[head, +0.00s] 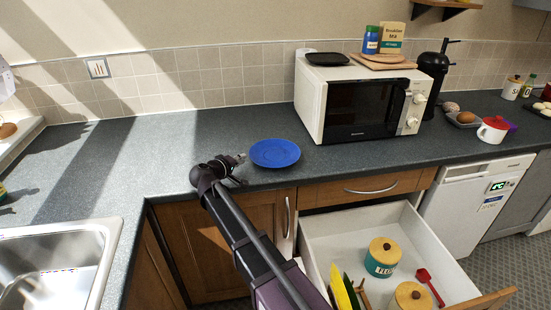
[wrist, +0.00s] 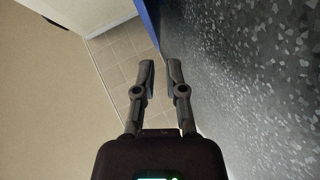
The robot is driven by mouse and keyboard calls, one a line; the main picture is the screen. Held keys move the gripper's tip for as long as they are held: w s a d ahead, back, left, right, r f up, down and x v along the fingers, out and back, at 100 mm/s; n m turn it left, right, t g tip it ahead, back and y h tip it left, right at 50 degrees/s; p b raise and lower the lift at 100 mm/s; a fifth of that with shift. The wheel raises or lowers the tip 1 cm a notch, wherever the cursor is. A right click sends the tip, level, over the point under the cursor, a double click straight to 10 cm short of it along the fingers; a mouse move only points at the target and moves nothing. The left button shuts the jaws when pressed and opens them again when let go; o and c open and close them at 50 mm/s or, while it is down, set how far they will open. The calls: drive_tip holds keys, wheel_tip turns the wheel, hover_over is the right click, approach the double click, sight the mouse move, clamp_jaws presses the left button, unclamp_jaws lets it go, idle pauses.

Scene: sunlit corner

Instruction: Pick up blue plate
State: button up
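The blue plate (head: 275,153) lies flat on the dark grey counter in the head view, near its front edge and in front of the microwave. My gripper (head: 241,158) is just left of the plate, low over the counter's front edge, its fingertips pointing at the plate's left rim. In the wrist view, my gripper (wrist: 161,68) shows two fingers with a narrow gap and nothing between them. A blue strip of the plate (wrist: 148,22) shows beyond the fingertips at the top, seen almost edge-on. Most of the plate is outside that view.
A white microwave (head: 360,103) stands behind the plate. An open drawer (head: 340,235) with canisters (head: 382,257) juts out below, right of my arm. A sink (head: 55,265) is at the left. The counter (head: 150,150) left of the plate is clear.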

sight(250, 155)
drive_tip(key=shift+w, duration=0.15)
drive_tip(key=shift+b+x, duration=0.75)
drive_tip(key=shift+x, duration=1.9)
drive_tip(key=shift+d, duration=0.1)
clamp_jaws()
